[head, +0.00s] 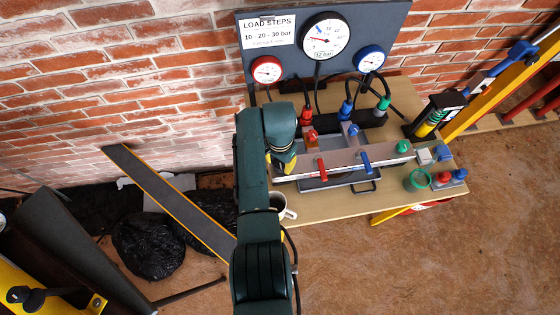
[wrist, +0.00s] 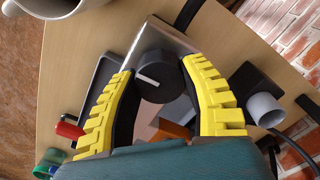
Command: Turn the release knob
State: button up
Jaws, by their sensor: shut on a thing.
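The release knob (wrist: 157,77) is round and black with a white pointer line. It sits on a metal plate (wrist: 160,38) in the wrist view. The pointer lies toward the left of the picture, slightly upward. My gripper (wrist: 158,70) has its yellow ribbed fingers on both sides of the knob and is shut on it. In the head view my gripper (head: 283,160) is at the left end of the bench rig, and my arm and fingers hide the knob there.
A white mug (head: 284,207) stands close beside my arm on the wooden bench (head: 330,208). A gauge panel (head: 262,42) with three dials stands behind.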

jog(key=n+p, duration=0.1)
jog(key=n, duration=0.3)
jog(key=n+p, duration=0.1)
jog(key=n, duration=0.3)
jog(key=shift+f+n, duration=0.1)
jog(key=shift+n, duration=0.2)
jog(key=n, duration=0.9)
jog(key=shift+p, duration=0.35)
jog(key=shift+f, duration=0.1)
jog(key=o, duration=1.2)
jog(key=shift+r, duration=0.2)
